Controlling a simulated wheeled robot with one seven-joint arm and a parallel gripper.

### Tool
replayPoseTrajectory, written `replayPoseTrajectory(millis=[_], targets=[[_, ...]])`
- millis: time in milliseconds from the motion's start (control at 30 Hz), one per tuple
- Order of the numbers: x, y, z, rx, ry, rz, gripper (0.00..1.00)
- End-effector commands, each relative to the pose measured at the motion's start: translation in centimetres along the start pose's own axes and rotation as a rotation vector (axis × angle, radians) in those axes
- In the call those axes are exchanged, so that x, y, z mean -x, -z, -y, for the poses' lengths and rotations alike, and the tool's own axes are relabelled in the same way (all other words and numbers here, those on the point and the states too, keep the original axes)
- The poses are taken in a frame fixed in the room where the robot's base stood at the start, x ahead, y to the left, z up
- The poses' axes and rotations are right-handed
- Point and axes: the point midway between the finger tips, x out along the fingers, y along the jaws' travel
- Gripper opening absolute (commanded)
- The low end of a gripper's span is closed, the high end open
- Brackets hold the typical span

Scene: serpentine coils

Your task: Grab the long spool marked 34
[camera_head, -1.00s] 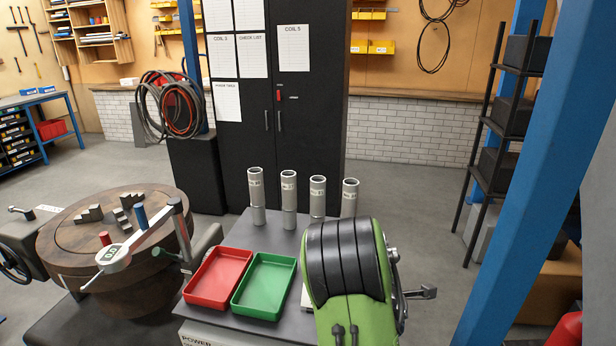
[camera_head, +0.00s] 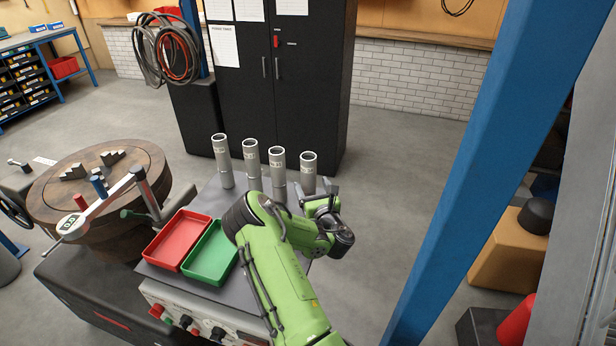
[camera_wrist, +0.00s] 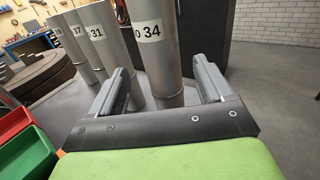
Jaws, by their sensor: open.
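The spool marked 34 (camera_wrist: 156,55) is a tall grey metal tube standing upright in the wrist view, its white label reading 34. In the head view it appears to be the rightmost tube (camera_head: 308,171) of the row, its lower part hidden by my gripper. My gripper (camera_wrist: 165,88) is open, its two fingers apart on either side of the spool's lower part in the picture. It holds nothing, and I cannot tell how deep the spool sits between the fingers. My gripper also shows in the head view (camera_head: 318,190), close to that tube.
Other upright tubes stand to the left, including one labelled 31 (camera_wrist: 101,35). A red tray (camera_head: 178,240) and a green tray (camera_head: 208,255) lie on the grey table left of my arm. A blue post (camera_head: 470,160) rises at the right.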

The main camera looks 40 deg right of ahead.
Motion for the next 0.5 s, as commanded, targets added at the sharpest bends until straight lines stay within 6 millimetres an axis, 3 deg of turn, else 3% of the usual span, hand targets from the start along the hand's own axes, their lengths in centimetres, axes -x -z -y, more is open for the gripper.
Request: replayPoseTrajectory(millis=[500], targets=[[-6.8, 0.2, 0.3, -0.001, -0.001, 0.000, 0.80]])
